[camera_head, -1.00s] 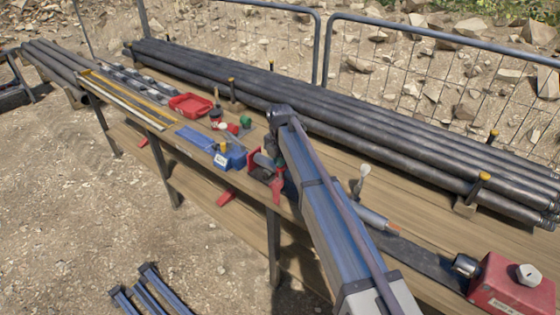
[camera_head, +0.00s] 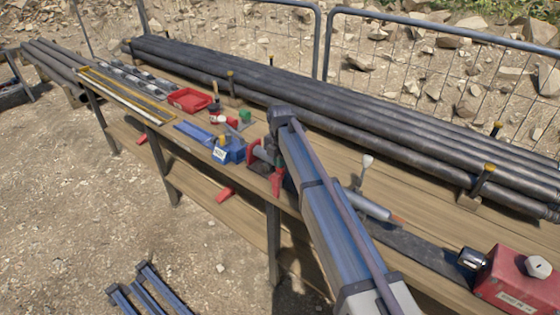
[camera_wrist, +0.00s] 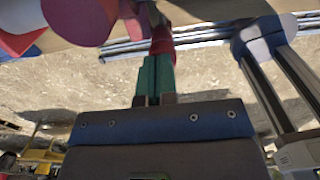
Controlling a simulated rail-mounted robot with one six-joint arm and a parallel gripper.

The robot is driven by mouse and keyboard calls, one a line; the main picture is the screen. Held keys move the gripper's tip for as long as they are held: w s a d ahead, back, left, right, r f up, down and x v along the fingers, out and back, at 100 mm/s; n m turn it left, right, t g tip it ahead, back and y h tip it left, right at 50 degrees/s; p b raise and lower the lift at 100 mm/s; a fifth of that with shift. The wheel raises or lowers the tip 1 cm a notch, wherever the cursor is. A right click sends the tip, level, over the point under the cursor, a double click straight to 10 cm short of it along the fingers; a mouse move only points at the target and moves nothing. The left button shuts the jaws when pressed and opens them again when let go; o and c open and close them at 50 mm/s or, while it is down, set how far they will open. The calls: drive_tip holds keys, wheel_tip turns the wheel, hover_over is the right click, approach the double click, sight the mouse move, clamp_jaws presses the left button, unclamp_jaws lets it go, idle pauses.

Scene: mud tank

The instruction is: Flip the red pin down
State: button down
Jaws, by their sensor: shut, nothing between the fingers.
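My gripper (camera_wrist: 155,72) shows in the wrist view as two green fingers pressed together, with nothing between them. A red piece (camera_wrist: 161,40) is straight beyond the fingertips; whether they touch it I cannot tell. In the head view my arm reaches to the bench's front edge and hides most of the gripper. A red upright part (camera_head: 277,182) hangs at that edge beside the arm's end, seemingly the red pin. Its hinge and far side are hidden. Similar red pieces show lower left under the bench (camera_head: 225,194) and farther left (camera_head: 143,140).
The wooden bench (camera_head: 440,232) carries a blue vise-like tool (camera_head: 228,152), a red tray (camera_head: 190,100) and a red box (camera_head: 515,280) at the right. Long dark pipes (camera_head: 350,110) lie along its back. A mesh fence stands behind. Open ground lies in front.

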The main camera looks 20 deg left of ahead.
wheel_tip(320, 180, up, 14)
drive_tip(key=p, duration=1.4)
